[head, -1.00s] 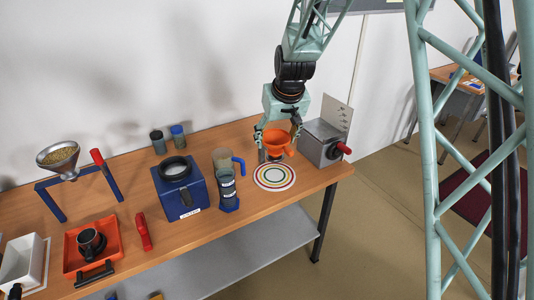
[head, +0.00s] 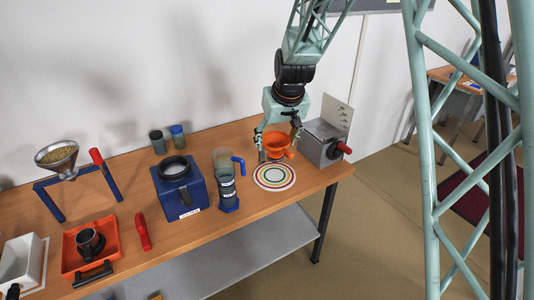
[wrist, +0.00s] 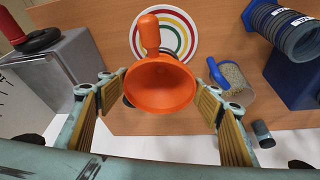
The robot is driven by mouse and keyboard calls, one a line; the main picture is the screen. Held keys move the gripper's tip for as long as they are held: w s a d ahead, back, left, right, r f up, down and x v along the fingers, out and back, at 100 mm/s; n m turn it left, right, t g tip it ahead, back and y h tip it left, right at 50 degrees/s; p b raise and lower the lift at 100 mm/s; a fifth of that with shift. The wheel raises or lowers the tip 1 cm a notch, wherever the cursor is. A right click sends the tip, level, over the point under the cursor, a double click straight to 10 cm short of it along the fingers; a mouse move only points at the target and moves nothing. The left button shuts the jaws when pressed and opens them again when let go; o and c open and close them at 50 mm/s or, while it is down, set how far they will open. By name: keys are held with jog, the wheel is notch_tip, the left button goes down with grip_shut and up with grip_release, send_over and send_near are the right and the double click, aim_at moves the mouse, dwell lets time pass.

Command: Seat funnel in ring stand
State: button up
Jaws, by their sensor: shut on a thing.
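An orange funnel (head: 277,147) with a side handle is between the fingers of my gripper (head: 279,141), near the right end of the bench. In the wrist view the funnel (wrist: 160,88) has its wide mouth toward the camera. The fingers of my gripper (wrist: 160,106) are shut on it from both sides. A small dark part shows just below the funnel in the head view; I cannot tell what it belongs to. I cannot clearly make out a ring stand. The funnel's spout is hidden.
A striped round mat (head: 274,177) lies in front of the funnel. A grey box (head: 322,146) with a red-knobbed lever stands close on the right. A dark cylinder on a blue base (head: 227,189) and a clear jug with a blue handle (head: 223,160) stand to the left.

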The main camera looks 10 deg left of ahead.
jog(key=shift+f, duration=0.2)
jog(key=o, duration=0.9)
jog(key=shift+c, duration=1.3)
jog(key=shift+r, duration=0.1)
notch_tip(320, 180, up, 7)
jog(key=p, duration=0.3)
jog(key=shift+p, duration=0.3)
